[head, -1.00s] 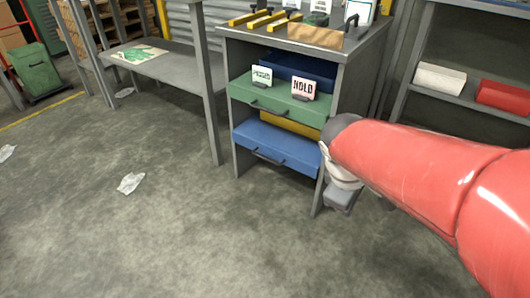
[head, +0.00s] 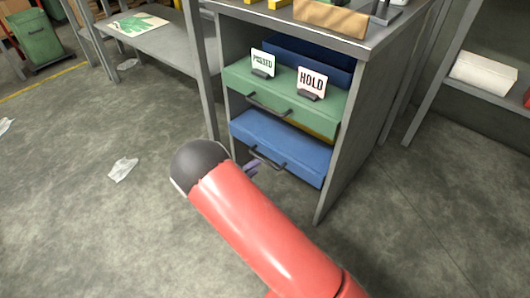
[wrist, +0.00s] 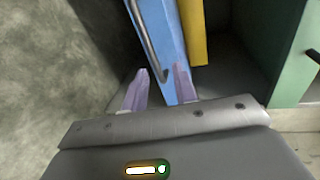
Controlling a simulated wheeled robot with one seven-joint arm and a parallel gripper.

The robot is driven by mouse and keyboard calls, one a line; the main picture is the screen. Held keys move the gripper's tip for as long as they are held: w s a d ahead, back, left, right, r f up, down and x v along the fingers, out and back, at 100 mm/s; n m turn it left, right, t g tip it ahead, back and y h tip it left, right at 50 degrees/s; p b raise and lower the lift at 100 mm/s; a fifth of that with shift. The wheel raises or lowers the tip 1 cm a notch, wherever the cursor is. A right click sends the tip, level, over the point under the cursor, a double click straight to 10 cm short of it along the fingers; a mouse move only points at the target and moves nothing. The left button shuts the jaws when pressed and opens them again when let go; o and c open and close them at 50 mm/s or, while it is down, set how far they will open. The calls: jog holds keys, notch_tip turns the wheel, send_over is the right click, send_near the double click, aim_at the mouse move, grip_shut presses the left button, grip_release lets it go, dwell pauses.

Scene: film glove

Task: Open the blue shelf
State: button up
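The blue shelf (head: 281,148) is a drawer-like unit low in the grey cabinet, with a dark bar handle (head: 268,161) on its front. Its top surface shows. In the wrist view the blue shelf (wrist: 164,35) runs up from between the fingers, with the handle (wrist: 143,40) along its left side. My gripper (wrist: 160,80) is open, its two purple fingers apart, with the handle's lower end seen between them; contact cannot be told. In the head view my red arm hides most of the gripper, and one purple fingertip shows beside the handle's left end.
A yellow thing (wrist: 192,30) lies behind the blue shelf. Cabinet side walls (head: 352,147) flank it. The floor in front is clear except for scraps (head: 122,169).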

aim_at(264, 160)
jog(key=shift+n, duration=0.7)
jog(key=x, duration=0.5)
jog(key=a+f+x, duration=0.1)
jog(key=x, duration=0.2)
jog(key=shift+w+a, duration=0.1)
jog(key=shift+w, duration=0.15)
grip_shut()
